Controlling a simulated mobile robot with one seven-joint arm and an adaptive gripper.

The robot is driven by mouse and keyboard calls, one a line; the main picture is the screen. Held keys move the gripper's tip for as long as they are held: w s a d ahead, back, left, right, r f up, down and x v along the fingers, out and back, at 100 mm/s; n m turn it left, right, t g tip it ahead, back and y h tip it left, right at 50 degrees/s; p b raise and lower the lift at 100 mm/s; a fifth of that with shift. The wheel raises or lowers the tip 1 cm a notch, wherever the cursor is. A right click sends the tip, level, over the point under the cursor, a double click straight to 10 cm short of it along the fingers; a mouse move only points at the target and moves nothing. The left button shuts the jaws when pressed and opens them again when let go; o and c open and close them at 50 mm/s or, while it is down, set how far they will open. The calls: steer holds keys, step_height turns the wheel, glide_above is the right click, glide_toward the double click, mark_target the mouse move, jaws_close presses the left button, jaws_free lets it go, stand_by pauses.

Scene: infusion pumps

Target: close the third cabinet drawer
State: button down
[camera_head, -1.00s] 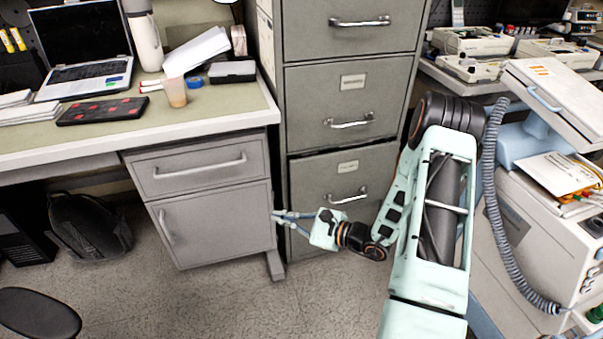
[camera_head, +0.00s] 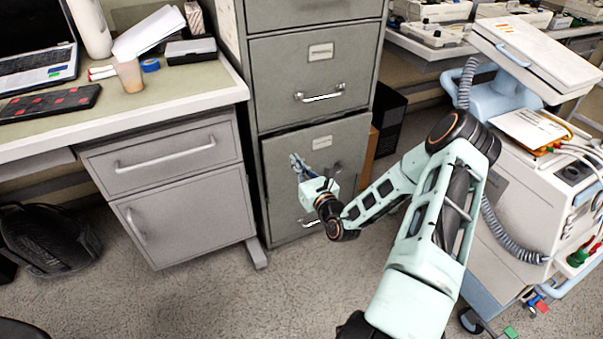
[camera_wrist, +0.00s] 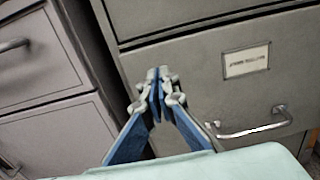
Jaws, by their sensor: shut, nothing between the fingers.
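The grey filing cabinet (camera_head: 254,65) stands in the middle of the head view. Its third drawer (camera_head: 280,205) is the lowest front clearly seen, with a white label (camera_head: 322,143). A thin dark line runs along its top; I cannot tell whether it is fully flush. My gripper (camera_head: 295,160) is shut and empty in front of this drawer's left part, left of the label. In the wrist view the closed fingertips (camera_wrist: 158,78) point at a drawer front (camera_wrist: 190,70), left of its label (camera_wrist: 246,62) and handle (camera_wrist: 250,130). Contact is unclear. My wrist hides part of the drawer in the head view.
A desk (camera_head: 205,98) with a grey drawer and door adjoins the cabinet on the left. A white medical cart (camera_head: 525,210) with a coiled hose stands right of my arm. A dark box (camera_head: 388,115) sits beside the cabinet. Floor in front is clear.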

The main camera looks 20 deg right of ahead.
mark_target(283, 144)
steer(key=w+b, duration=0.2)
steer(key=w, duration=0.5)
steer(key=shift+a, duration=0.15)
